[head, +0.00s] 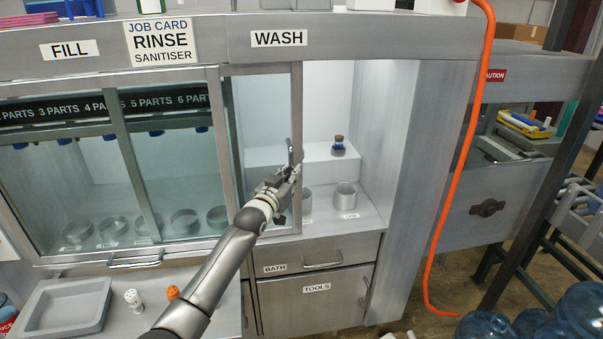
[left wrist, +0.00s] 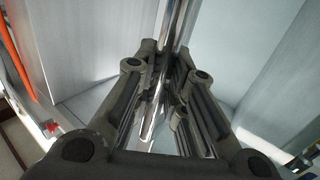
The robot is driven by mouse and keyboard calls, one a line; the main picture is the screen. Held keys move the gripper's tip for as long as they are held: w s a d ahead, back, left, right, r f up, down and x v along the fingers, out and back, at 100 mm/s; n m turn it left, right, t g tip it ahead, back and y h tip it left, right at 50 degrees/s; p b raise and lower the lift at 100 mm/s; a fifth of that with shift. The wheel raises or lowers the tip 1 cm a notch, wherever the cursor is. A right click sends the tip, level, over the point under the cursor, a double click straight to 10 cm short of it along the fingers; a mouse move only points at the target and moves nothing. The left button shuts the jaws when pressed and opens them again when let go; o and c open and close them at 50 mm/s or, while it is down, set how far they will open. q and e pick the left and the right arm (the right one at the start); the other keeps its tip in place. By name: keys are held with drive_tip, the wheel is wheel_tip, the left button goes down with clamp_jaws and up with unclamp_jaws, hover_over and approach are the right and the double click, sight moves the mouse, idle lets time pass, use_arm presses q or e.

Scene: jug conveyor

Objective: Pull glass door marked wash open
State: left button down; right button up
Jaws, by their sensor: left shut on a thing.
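The glass door (head: 263,110) under the WASH label (head: 279,38) is a clear pane in a metal frame. It covers the left part of the wash compartment, and the right part stands uncovered. My left gripper (head: 287,172) is at the door's right edge, shut on the upright metal handle (head: 291,151). In the left wrist view, the shiny handle bar (left wrist: 174,25) runs between the fingers of my left gripper (left wrist: 165,75). The fingers hide part of it. My right gripper is not in view.
Inside the compartment are a small dark bottle (head: 338,146) on a step and metal rings (head: 346,196). Drawers marked BATH (head: 322,252) and TOOLS (head: 318,300) lie below. An orange hose (head: 458,165) hangs at the right. A grey tray (head: 65,308) stands at the lower left.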

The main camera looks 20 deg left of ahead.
use_arm(q)
drive_tip(key=shift+s+a, duration=0.65)
drive_tip(key=shift+a, duration=0.35)
drive_tip(key=c, duration=1.5)
unclamp_jaws()
drive_tip(key=shift+o, duration=0.2)
drive_tip(key=s, duration=1.2)
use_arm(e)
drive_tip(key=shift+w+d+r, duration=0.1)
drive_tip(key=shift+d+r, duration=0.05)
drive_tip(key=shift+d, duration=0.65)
